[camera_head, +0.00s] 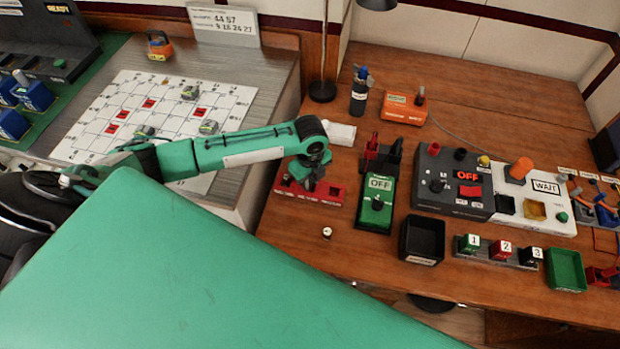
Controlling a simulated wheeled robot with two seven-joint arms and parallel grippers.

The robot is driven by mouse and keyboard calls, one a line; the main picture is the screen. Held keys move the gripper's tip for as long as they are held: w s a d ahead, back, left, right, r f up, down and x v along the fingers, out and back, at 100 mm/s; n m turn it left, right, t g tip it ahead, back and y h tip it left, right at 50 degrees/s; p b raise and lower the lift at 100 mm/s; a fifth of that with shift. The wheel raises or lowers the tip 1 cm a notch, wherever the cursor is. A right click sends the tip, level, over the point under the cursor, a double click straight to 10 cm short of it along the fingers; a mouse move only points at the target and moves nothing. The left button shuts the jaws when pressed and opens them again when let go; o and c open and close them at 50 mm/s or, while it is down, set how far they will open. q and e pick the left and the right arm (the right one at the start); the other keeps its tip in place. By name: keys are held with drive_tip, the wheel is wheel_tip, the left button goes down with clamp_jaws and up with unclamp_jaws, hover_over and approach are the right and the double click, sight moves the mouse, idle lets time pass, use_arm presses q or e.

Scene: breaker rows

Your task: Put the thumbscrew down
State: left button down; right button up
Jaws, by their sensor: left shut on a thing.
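My left gripper (312,180) reaches in from the left and points down over a red tray (330,193) at the left part of the wooden bench. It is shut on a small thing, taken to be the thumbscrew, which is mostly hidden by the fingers. I cannot tell whether the held thing touches the tray. A small pale, brass-like round piece (327,232) lies on the bench in front of the tray. My right gripper is not in view.
A green OFF switch box (376,205) stands right of the tray, and a black bin (422,240) right of that. A white block (341,134) and a lamp base (322,91) are behind. The bench (290,228) front left is mostly clear.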

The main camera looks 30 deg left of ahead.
use_arm(q)
drive_tip(key=c, duration=1.3)
unclamp_jaws()
drive_tip(key=shift+f, duration=0.1)
wheel_tip(320, 180, up, 12)
drive_tip(key=b, duration=0.1)
drive_tip(key=shift+r, duration=0.2)
drive_tip(key=shift+f, duration=0.1)
